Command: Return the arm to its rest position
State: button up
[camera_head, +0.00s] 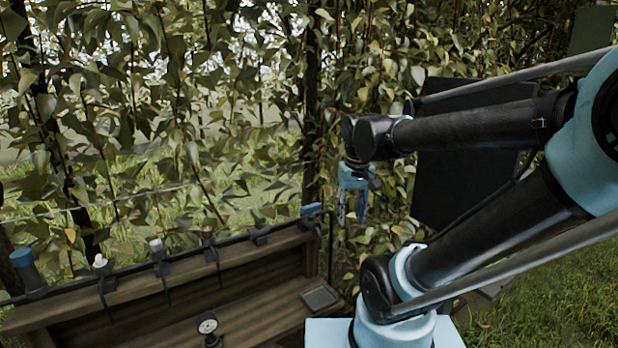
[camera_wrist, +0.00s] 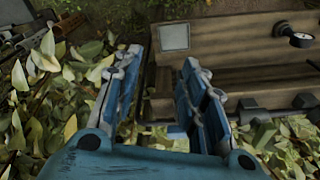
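My gripper (camera_head: 352,212) hangs from the end of my arm in the head view, fingers pointing down, in front of the leaves and just right of the wooden bench's right end. In the wrist view my gripper (camera_wrist: 158,68) shows two blue fingers spread apart. Nothing is held between them; foliage and the bench edge show through the gap. My dark and light-blue arm reaches across the head view from the right, bent at the elbow.
A wooden bench (camera_head: 255,322) stands at lower left, with several tools clipped along its back rail, including a blue-handled one (camera_head: 311,209). A round gauge (camera_head: 208,325) and a flat grey plate (camera_head: 320,298) are on it. A leafy hedge (camera_head: 150,110) fills the back; grass (camera_head: 560,300) lies right.

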jog(key=s+d+f+m, duration=0.2)
jog(key=s+d+f, duration=0.5)
jog(key=f, duration=0.2)
jog(key=shift+s+t, duration=0.2)
jog(key=shift+t, duration=0.2)
jog(key=shift+d, duration=0.1)
jog(key=shift+c, duration=0.5)
